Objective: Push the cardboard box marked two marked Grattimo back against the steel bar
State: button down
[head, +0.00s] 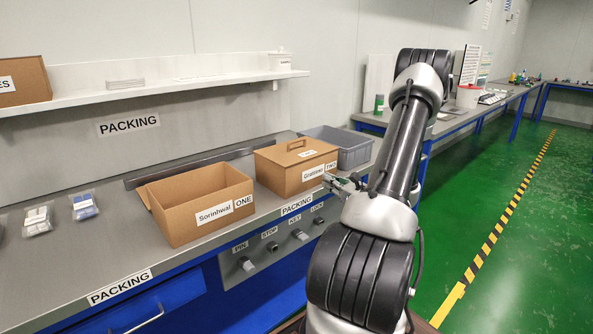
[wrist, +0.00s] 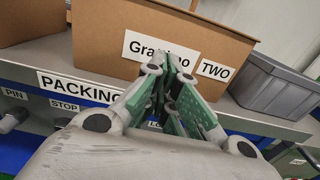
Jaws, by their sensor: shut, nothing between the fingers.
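The cardboard box marked TWO and Grattimo (head: 285,172) stands closed on the grey packing bench, with a handle on its lid. It fills the upper middle of the wrist view (wrist: 120,35). My gripper (head: 340,182) is shut and empty at the front face of this box. In the wrist view its fingertips (wrist: 170,62) overlap the Grattimo label; I cannot tell whether they touch. The steel bar (head: 190,166) lies along the back of the bench, behind the boxes. Its stretch behind box TWO is mostly hidden, so the gap there cannot be judged.
The open cardboard box marked ONE, Sorinhwal (head: 195,205), stands left of box TWO. A grey plastic bin (head: 350,150) stands close on its right. Knobs (head: 300,234) line the bench front below. A shelf (head: 150,92) runs above.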

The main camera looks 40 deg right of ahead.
aim_at(313, 174)
jog(key=shift+w, duration=0.2)
jog(key=shift+w+a, duration=0.2)
jog(key=shift+w, duration=2.1)
jog(key=shift+w, duration=0.15)
jog(key=shift+w+a, duration=0.2)
jog(key=shift+w, duration=2.25)
jog(key=shift+w+a, duration=0.2)
jog(key=shift+w, duration=2.2)
jog(key=shift+w+a, duration=0.2)
jog(key=shift+w, duration=2.3)
